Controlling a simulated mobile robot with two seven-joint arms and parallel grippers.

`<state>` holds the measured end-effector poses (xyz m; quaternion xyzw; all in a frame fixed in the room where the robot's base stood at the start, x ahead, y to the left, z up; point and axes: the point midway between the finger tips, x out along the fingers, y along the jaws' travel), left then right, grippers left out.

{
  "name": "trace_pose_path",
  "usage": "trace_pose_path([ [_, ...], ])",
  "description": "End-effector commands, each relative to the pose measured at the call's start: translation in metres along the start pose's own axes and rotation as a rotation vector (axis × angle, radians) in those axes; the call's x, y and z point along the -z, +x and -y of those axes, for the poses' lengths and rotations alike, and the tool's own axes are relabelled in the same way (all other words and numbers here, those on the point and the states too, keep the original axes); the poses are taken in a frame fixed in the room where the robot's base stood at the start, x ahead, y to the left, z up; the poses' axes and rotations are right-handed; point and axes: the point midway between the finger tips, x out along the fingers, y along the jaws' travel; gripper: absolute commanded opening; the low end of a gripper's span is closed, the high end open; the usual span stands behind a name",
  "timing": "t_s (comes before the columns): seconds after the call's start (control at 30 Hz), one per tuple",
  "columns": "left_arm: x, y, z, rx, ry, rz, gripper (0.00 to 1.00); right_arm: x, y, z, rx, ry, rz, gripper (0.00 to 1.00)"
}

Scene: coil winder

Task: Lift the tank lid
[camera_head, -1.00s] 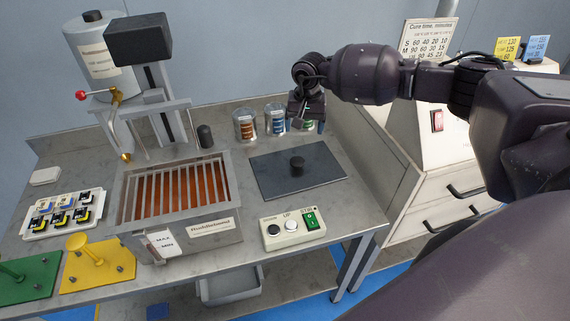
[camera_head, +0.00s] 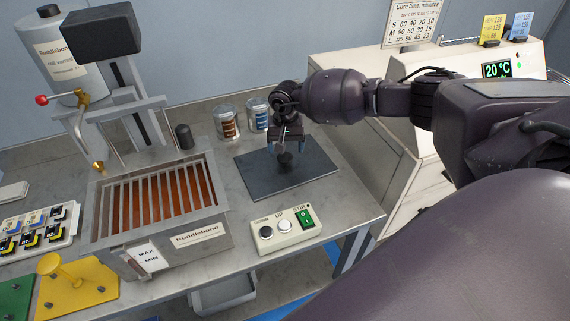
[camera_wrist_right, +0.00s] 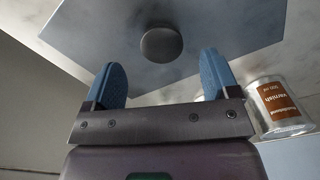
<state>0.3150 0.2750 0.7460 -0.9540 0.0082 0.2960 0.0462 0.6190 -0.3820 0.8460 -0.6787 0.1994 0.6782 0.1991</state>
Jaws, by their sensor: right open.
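The tank lid (camera_head: 262,176) is a flat dark grey plate with a round black knob (camera_head: 286,161), lying on the bench to the right of the tank. My right gripper (camera_head: 288,146) is just above and behind the knob, open and empty. In the right wrist view the two blue fingers of the gripper (camera_wrist_right: 161,85) stand apart, with the knob (camera_wrist_right: 161,45) beyond their tips and between their lines; the lid (camera_wrist_right: 215,35) spreads around it. The tank (camera_head: 190,243) stands uncovered, with a grid of bars over reddish-brown liquid. My left gripper is not in view.
Glass jars (camera_head: 228,122) stand behind the lid; one labelled varnish (camera_wrist_right: 283,105) is near a finger in the wrist view. A button box (camera_head: 286,232) sits in front of the lid. A lift column (camera_head: 140,100) rises behind the tank. An oven (camera_head: 440,130) stands at the right.

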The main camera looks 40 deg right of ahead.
Motion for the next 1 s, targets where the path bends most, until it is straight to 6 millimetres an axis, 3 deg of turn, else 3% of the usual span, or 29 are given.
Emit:
trace_pose_path([
  [0.23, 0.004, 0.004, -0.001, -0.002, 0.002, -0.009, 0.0, 0.0, 0.034, 0.002, 0.0, 0.001, 0.002, 0.81],
  [0.57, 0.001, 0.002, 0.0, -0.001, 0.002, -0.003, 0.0, 0.0, 0.04, 0.001, 0.001, 0.001, 0.0, 0.81],
  [1.0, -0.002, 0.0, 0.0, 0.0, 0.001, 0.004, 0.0, 0.0, 0.04, 0.001, 0.0, 0.0, 0.0, 0.17],
])
